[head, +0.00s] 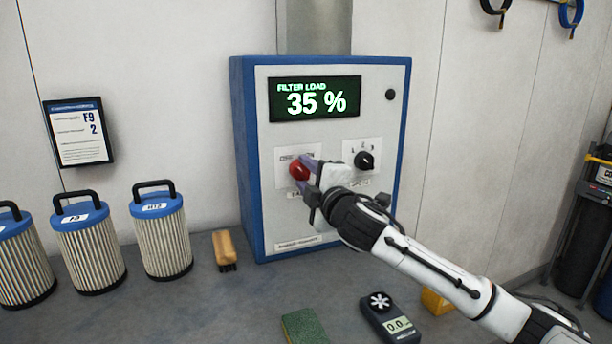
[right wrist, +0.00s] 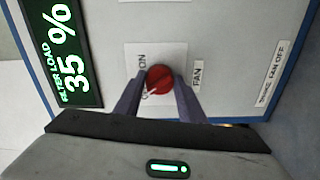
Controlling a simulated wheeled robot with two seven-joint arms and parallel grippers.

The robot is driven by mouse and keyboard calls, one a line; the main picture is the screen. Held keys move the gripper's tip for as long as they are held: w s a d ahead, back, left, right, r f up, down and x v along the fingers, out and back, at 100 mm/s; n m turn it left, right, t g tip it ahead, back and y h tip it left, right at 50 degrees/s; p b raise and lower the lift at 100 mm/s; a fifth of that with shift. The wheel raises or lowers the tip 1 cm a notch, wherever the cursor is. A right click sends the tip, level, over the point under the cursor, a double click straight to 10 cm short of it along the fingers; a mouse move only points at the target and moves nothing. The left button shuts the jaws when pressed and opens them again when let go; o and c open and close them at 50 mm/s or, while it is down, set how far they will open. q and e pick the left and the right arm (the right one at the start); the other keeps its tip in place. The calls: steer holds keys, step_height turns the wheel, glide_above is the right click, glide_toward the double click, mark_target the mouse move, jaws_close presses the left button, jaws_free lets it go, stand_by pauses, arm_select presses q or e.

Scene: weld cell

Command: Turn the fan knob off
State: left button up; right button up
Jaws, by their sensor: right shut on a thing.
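The fan knob (head: 299,170) is red and round, on the left of the control panel's lower half. In the right wrist view the fan knob (right wrist: 160,78) sits on a white plate marked ON, beside a FAN label (right wrist: 197,74). My right gripper (head: 310,172) is at the panel, its two fingers on either side of the red knob and shut on it. The right wrist view shows the gripper (right wrist: 160,88) fingertips against the knob. The knob's exact pointer setting is hard to read. My left gripper is in neither view.
The blue-edged control box (head: 245,160) has a display (head: 315,98) reading FILTER LOAD 35 % and a black knob (head: 364,161) right of the red one. Filter cartridges (head: 160,235), a brush (head: 225,250), a green sponge (head: 303,328) and a meter (head: 389,317) stand or lie on the bench.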

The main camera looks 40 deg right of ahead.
steer(key=shift+n, duration=0.8)
steer(key=o, duration=1)
steer(key=shift+o, duration=0.2)
steer(key=b+v, duration=0.2)
steer(key=v, duration=0.8)
steer(key=shift+s, duration=0.15)
